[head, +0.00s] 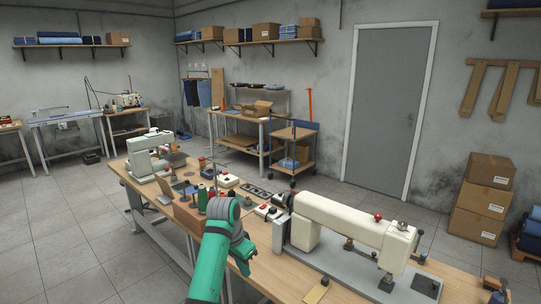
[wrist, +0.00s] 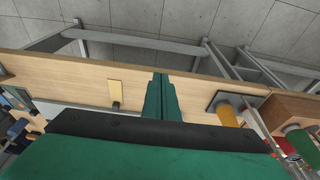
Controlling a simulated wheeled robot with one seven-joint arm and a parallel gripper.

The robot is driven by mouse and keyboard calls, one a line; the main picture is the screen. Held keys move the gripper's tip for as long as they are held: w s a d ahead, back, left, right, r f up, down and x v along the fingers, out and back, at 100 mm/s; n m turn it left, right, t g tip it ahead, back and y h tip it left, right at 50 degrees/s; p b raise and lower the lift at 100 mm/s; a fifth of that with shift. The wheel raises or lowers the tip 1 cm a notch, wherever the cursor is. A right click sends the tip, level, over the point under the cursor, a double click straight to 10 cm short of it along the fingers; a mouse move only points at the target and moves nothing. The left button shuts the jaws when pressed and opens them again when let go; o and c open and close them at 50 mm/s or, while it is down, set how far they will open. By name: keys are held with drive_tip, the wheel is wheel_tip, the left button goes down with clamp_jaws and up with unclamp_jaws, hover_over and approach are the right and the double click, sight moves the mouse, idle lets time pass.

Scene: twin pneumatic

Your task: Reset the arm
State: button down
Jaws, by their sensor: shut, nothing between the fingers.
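My gripper (wrist: 161,78) shows in the wrist view as two dark green fingers lying side by side, closed with nothing held. The fingertips are over the wooden workbench (wrist: 60,68), near its edge. How high they are above it I cannot tell. In the head view, my green arm reaches up from the bottom middle to a grey joint in front of the same bench (head: 255,270). The gripper's fingers cannot be made out there.
A large cream sewing machine (head: 345,222) stands on the bench at right, and a smaller one (head: 150,152) at far left. In the wrist view, an orange spool (wrist: 227,115) and a wooden block (wrist: 290,108) are right of the fingers. The floor (head: 75,235) at left is clear.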

drive_tip(key=s+d+f+n+t+h, duration=0.1)
drive_tip(key=s+d+f+t, duration=0.1)
drive_tip(key=d+f, duration=0.65)
drive_tip(key=s+d+f+n+t+h, duration=0.15)
drive_tip(key=d+f, duration=0.35)
drive_tip(key=f, duration=0.6)
drive_tip(key=s+d+f+n+t, duration=0.25)
drive_tip(key=s+f, duration=0.25)
drive_tip(key=s, duration=0.3)
drive_tip(key=s+d+f+n+t, duration=0.1)
drive_tip(key=s+d+f, duration=0.2)
drive_tip(key=s+f, duration=0.35)
drive_tip(key=s+a+r+n+t+y, duration=0.1)
drive_tip(key=s+a+n+t+y, duration=0.1)
drive_tip(key=s, duration=0.9)
drive_tip(key=s+a+r+n+t+y, duration=0.1)
drive_tip(key=s+a+r, duration=0.15)
drive_tip(key=s, duration=0.75)
drive_tip(key=s+a+r+t+y, duration=0.1)
drive_tip(key=s+a+r+t, duration=0.2)
drive_tip(key=s+r, duration=1.2)
drive_tip(key=shift+s+a+r+m, duration=0.2)
drive_tip(key=shift+s+a+m, duration=0.2)
drive_tip(key=shift+s+a, duration=1)
drive_tip(key=shift+w+a, duration=0.2)
